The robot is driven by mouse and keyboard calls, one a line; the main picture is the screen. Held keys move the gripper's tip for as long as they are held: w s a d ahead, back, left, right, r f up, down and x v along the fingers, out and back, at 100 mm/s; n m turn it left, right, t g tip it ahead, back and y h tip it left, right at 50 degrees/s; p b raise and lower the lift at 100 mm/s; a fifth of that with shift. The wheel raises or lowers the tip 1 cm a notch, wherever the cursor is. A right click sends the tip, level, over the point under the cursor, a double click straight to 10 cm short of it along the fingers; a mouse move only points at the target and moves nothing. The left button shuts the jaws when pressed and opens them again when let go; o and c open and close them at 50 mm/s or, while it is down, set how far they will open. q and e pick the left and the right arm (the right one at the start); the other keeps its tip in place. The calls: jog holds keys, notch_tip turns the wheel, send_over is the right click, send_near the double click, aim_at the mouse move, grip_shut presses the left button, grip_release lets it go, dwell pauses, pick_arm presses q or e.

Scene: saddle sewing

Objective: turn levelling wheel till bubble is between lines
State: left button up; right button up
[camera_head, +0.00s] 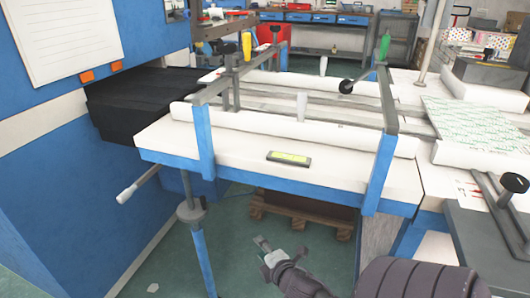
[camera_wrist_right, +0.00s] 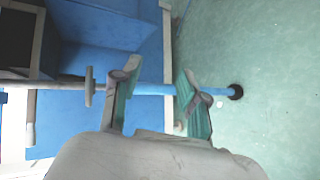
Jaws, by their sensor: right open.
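A spirit level with a yellow-green vial (camera_head: 289,158) lies on the white bench top; the bubble is too small to make out. The levelling wheel (camera_head: 191,210) is a grey disc on the blue support leg (camera_head: 203,252) under the bench. In the right wrist view the wheel (camera_wrist_right: 88,86) stands edge-on, left of the fingers. My right gripper (camera_head: 267,248) is open and empty, low over the floor, right of the leg in the head view. In the wrist view the leg (camera_wrist_right: 152,89) crosses behind the open fingers (camera_wrist_right: 158,74); contact cannot be told. My left gripper is out of view.
A crank handle (camera_head: 130,190) sticks out left of the wheel. The blue bench frame (camera_head: 203,143) and a wooden pallet (camera_head: 300,210) stand beyond my gripper. A blue wall panel (camera_head: 60,190) bounds the left. Green floor (camera_head: 235,225) is clear around the leg.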

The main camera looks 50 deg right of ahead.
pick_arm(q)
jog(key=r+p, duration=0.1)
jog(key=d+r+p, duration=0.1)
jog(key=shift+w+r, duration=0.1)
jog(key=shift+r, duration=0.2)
pick_arm(e)
jog(key=s+a+f+m+g+y, duration=0.1)
jog(key=s+a+f+m+g, duration=0.3)
jog(key=s+a+f+m, duration=0.2)
jog(key=shift+f+m+g, duration=0.3)
jog(key=shift+m+g, duration=0.1)
jog(key=shift+m, duration=0.1)
